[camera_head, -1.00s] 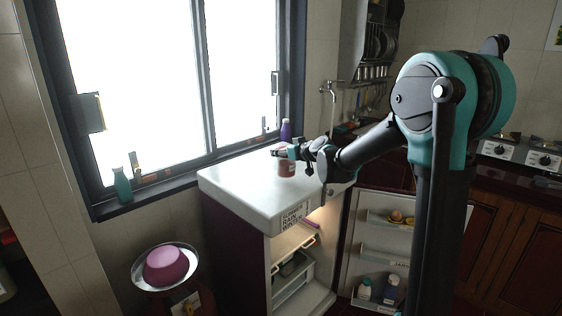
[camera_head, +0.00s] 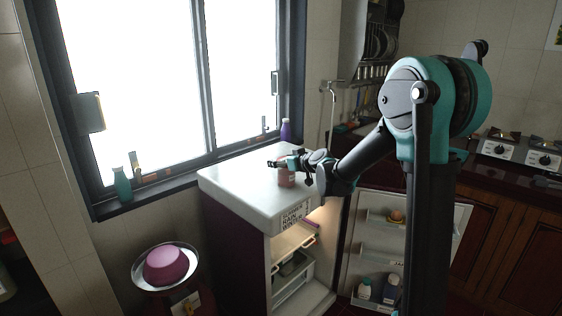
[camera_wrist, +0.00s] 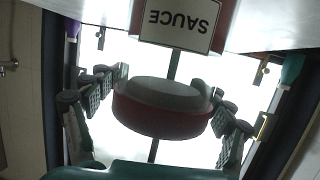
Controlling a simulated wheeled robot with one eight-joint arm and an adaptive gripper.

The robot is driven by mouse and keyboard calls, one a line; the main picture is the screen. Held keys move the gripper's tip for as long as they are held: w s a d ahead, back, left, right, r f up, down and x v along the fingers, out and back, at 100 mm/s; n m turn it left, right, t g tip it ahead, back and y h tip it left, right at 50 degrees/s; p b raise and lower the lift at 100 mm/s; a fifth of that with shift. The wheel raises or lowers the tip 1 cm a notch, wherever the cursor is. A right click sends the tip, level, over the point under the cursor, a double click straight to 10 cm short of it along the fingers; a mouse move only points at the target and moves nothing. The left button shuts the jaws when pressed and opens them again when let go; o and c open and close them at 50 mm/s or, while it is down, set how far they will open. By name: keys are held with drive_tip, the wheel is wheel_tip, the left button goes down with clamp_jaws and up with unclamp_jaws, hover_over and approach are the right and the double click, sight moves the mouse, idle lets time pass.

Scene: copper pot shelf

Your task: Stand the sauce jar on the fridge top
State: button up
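The sauce jar (camera_head: 286,179) is reddish, with a label reading SAUCE. In the wrist view the jar (camera_wrist: 168,107) appears upside down, its round lid towards me. My gripper (camera_head: 285,164) is at its upper part, with a finger on each side, closed against it. The jar looks upright over the white fridge top (camera_head: 240,190), near its back right part. Its base is outside the wrist view, so I cannot tell for sure whether it touches the surface.
A purple bottle (camera_head: 285,131) and a teal bottle (camera_head: 122,185) stand on the window sill. The fridge door (camera_head: 348,240) hangs open at the right with items on its shelves. A pink bowl (camera_head: 166,265) sits on a round tray at lower left. The fridge top's left part is clear.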

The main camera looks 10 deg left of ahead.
drive_tip(key=shift+r, duration=0.1)
drive_tip(key=shift+s+d+r, duration=0.1)
drive_tip(key=shift+s+d, duration=0.05)
drive_tip(key=shift+s, duration=0.05)
drive_tip(key=v, duration=1.2)
drive_tip(key=s+d+f+m+g+h, duration=0.3)
drive_tip(key=s+d+f+m+h, duration=0.1)
drive_tip(key=s+d+f, duration=0.7)
drive_tip(key=s+d+f+m+g+h, duration=0.3)
drive_tip(key=s+d+f, duration=0.9)
drive_tip(key=s, duration=0.6)
drive_tip(key=m+h, duration=0.1)
drive_tip(key=h, duration=0.1)
drive_tip(key=shift+s+f+g+h, duration=0.15)
drive_tip(key=shift+s+g+h, duration=0.15)
drive_tip(key=shift+s+g, duration=0.1)
